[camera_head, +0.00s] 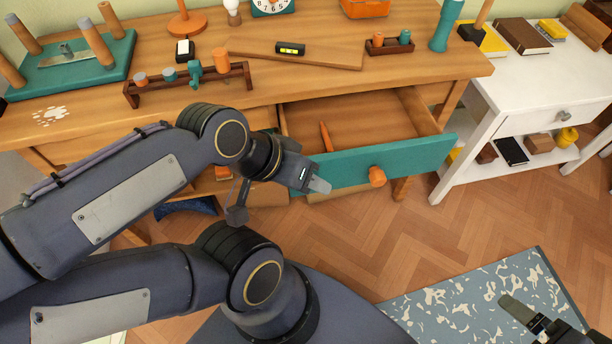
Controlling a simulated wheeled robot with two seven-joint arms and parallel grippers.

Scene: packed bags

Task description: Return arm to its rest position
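My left arm comes in from the left and bends in front of the wooden desk (250,98). My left gripper (318,186) is in front of the left part of the teal drawer front (415,158). Its fingers overlap in this view, so I cannot tell whether it is open or shut, or whether it touches the drawer front. My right gripper (520,311) shows only partly at the bottom right, above the blue patterned rug (440,305); its opening cannot be made out. I see nothing held in either one.
The drawer is pulled out, with an orange knob (377,177) and an orange stick-like thing (326,137) inside. A wooden rack (190,84) and a level (290,48) lie on the desk. A white side table (545,85) stands right. The parquet floor (450,225) between is clear.

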